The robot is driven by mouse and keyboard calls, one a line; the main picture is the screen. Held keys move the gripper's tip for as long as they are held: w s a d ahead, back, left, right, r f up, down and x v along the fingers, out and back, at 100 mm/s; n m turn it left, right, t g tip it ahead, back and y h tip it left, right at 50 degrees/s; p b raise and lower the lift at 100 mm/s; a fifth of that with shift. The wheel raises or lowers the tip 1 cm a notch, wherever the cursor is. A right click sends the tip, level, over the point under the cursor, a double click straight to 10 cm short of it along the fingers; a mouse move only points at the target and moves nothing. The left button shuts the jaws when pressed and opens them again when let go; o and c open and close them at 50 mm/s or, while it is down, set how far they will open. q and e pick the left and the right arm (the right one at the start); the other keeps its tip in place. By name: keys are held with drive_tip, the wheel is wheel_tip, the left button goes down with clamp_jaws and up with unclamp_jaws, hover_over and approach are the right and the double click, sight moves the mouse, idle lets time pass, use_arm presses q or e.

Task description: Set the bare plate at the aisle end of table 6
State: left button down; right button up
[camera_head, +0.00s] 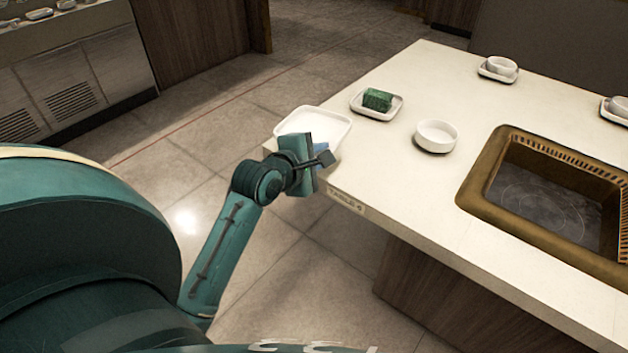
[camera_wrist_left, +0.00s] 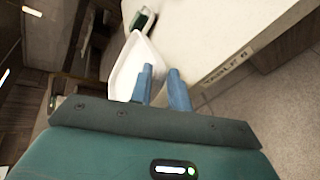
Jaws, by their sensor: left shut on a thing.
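The bare plate (camera_head: 318,118) is white, square with rounded corners, and empty. It is at the near-left corner of the pale table (camera_head: 440,85), partly past the edge in the head view. I cannot tell if it touches the top. My left gripper (camera_head: 322,153) is shut on the plate's near rim. In the left wrist view the blue fingertips (camera_wrist_left: 163,85) are at the rim of the plate (camera_wrist_left: 130,65). The table's edge carries a label reading "TABLE 6" (camera_head: 346,200). My right gripper is not in view.
A small white dish with a green block (camera_head: 377,99) stands just right of the plate. The floor left of the table is clear.

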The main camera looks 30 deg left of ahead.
use_arm(q)
wheel_tip(320, 180, down, 10)
drive_tip(key=b, duration=0.2)
drive_tip(key=shift+r, duration=0.15)
drive_tip(key=c, duration=1.3)
unclamp_jaws()
